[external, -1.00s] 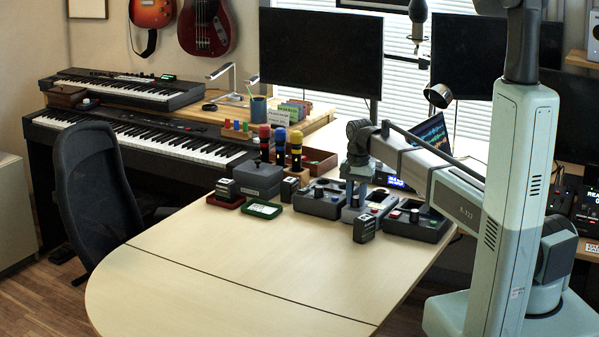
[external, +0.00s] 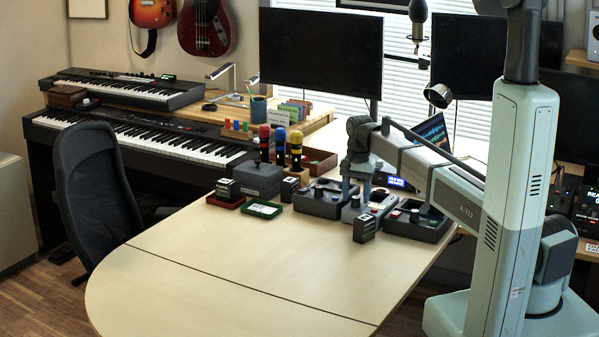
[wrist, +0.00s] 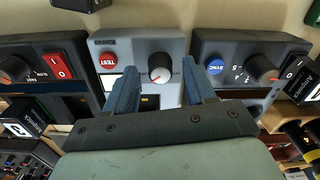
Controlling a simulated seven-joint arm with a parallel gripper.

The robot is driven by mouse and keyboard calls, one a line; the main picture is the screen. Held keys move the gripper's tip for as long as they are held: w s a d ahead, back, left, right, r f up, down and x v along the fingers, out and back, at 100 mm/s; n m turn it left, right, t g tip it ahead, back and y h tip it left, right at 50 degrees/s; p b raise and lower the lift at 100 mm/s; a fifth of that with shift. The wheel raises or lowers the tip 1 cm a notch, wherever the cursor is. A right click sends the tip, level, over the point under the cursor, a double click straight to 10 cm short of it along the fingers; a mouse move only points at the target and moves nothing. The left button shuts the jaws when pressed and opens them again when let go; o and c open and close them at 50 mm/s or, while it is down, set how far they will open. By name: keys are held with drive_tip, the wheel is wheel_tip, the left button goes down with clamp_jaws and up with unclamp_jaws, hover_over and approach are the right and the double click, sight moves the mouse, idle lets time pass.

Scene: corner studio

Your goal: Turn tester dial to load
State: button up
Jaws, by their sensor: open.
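The dial's printed labels are not readable.
Dark control boxes stand close on both sides: one with a blue SYNC button (wrist: 215,67), one with a red switch (wrist: 57,66). A small black block (external: 364,228) stands in front of the tester. The front of the table (external: 240,270) is clear.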

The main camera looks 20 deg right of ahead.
sight(357, 197)
wheel_tip(357, 197, up, 13)
drive_tip(key=shift+d+f, duration=0.15)
idle(0.4)
drive_tip(key=shift+s, duration=0.1)
drive_tip(key=s+d+r+m+g+h, duration=0.15)
drive_tip(key=d+m+h, duration=0.25)
drive_tip(key=d, duration=1.1)
drive_tip(key=s+d+r+m+g+h, duration=0.15)
drive_tip(key=d+m+h, duration=0.3)
drive_tip(key=d, duration=1.05)
drive_tip(key=s+d+f+n+g+y, duration=0.1)
drive_tip(key=s+f+n+g+y, duration=0.3)
drive_tip(key=s+f, duration=2.05)
drive_tip(key=s+a+f+n+y, duration=0.1)
drive_tip(key=s+a+f+n, duration=0.2)
drive_tip(key=s+a+f, duration=0.2)
drive_tip(key=s+a+f+n+y, duration=0.2)
drive_tip(key=s+a+f+n, duration=0.2)
drive_tip(key=s+f, duration=0.8)
drive_tip(key=s+a+f+n+y, duration=0.1)
drive_tip(key=s+a+f+n, duration=0.3)
drive_tip(key=f, duration=1)
drive_tip(key=s+a, duration=0.3)
drive_tip(key=s, duration=0.2)
drive_tip(key=shift+a, duration=0.15)
